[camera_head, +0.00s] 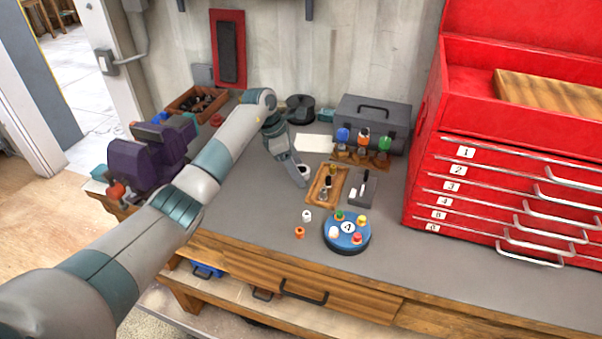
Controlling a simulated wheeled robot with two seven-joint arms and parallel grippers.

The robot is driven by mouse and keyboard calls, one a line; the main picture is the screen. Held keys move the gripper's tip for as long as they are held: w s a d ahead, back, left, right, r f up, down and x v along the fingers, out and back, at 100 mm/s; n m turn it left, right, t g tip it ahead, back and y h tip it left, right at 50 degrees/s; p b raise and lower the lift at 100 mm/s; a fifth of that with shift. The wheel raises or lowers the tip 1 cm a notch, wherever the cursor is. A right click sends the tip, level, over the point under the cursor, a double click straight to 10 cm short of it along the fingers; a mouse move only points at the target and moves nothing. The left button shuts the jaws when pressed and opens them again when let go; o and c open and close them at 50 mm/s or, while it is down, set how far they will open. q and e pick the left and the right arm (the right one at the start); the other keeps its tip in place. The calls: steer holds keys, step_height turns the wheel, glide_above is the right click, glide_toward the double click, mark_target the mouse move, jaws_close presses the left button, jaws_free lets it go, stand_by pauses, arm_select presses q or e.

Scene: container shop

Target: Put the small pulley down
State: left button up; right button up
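My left gripper (299,174) reaches in from the left and points down over the middle of the grey bench top. A small white ring-shaped piece with a dark centre (305,169) shows right beside its fingertips. It may be the small pulley, but it is too small to be sure. The fingers partly cover it, and I cannot tell whether they grip it or only stand next to it. A larger black round stack, pulley-like (300,108), stands at the back of the bench. My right gripper is out of view.
A wooden tray (313,197) lies just right of the gripper. A blue round holder (347,247) with coloured pegs and white and orange spools (300,232) stand in front. A grey toolbox (373,118), purple vise (147,160) and red drawer cabinet (497,185) border the bench. The front right is clear.

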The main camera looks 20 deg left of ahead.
mark_target(304, 169)
arm_select(q)
steer(key=c, duration=1.1)
steer(key=shift+r, duration=0.2)
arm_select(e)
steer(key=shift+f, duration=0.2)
